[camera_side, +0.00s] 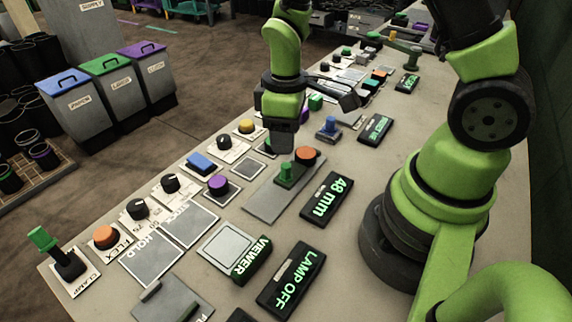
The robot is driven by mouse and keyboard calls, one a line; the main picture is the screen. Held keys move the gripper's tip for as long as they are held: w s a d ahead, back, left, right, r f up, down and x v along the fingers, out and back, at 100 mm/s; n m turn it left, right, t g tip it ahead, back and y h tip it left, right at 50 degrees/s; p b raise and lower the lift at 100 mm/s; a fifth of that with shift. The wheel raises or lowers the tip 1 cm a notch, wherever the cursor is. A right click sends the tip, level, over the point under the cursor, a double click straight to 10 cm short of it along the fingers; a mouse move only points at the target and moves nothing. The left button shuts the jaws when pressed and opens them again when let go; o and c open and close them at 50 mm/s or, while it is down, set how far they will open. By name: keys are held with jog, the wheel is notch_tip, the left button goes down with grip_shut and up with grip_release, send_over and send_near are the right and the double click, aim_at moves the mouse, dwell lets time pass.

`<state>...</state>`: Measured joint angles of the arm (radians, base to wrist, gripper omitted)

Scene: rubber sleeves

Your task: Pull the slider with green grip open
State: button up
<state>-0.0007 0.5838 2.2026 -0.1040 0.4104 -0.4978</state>
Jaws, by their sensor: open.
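The slider's green grip (286,174) stands upright on a long grey plate (262,206) in the middle of the bench. The dark lower end of my wrist hangs close above the grip in the picture; the exact gap cannot be told.
An orange knob (306,154) stands close behind the green grip, and a purple knob (218,184) to its left. A blue knob (328,128) stands behind. A green-tipped clamp lever (43,238) is at the far left. Displays line the right side.

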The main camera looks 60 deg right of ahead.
aim_at(286, 165)
notch_tip(286, 165, down, 8)
jog(key=shift+f, duration=0.1)
jog(key=shift+c, duration=0.4)
grip_shut()
